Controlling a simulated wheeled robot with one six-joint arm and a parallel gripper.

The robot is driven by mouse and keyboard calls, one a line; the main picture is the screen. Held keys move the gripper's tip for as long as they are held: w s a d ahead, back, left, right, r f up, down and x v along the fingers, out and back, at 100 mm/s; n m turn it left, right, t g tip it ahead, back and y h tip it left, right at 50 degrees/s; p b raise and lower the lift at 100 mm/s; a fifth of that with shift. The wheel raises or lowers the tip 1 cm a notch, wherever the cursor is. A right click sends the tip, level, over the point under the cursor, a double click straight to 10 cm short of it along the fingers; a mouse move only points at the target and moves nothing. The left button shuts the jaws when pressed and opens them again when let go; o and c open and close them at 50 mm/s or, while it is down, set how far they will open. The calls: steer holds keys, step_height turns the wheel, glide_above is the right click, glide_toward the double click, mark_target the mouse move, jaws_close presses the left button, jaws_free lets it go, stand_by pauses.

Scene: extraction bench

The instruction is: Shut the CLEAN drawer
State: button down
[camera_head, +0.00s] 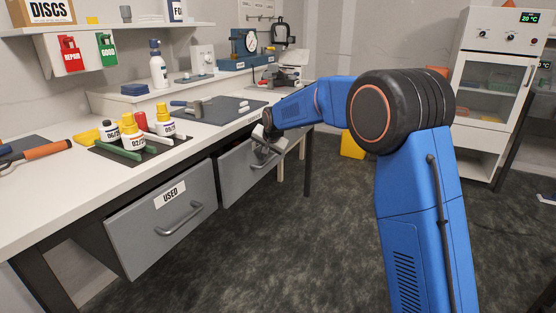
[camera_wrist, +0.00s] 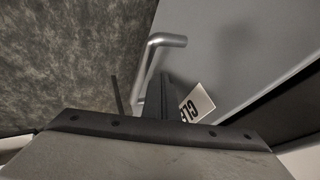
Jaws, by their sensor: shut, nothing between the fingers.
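The CLEAN drawer (camera_head: 238,172) is the grey drawer under the bench, to the right of the USED drawer. Its front (camera_wrist: 225,50) fills the upper right of the wrist view, with a bent metal handle (camera_wrist: 165,41) and a partly hidden label (camera_wrist: 198,103) reading "CLE". How far it stands out is unclear, as my arm covers part of it. My gripper (camera_head: 265,150) is at this drawer's front. In the wrist view its fingers (camera_wrist: 166,90) are shut and empty, close beside the handle and label. I cannot tell whether they touch the front.
The USED drawer (camera_head: 160,218) is at the left, its front standing forward under the bench. Bottles (camera_head: 131,135) and a dark mat (camera_head: 215,110) lie on the benchtop (camera_head: 50,185) above. A white cabinet (camera_head: 490,85) stands at the right. The floor (camera_head: 290,255) before the drawers is clear.

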mark_target(256, 149)
steer(key=shift+w+a, duration=0.45)
steer(key=shift+a, duration=0.35)
steer(key=shift+w+a, duration=0.4)
steer(key=shift+a, duration=0.35)
steer(key=shift+a+r, duration=0.1)
steer(key=shift+r, duration=0.05)
steer(key=shift+r, duration=0.1)
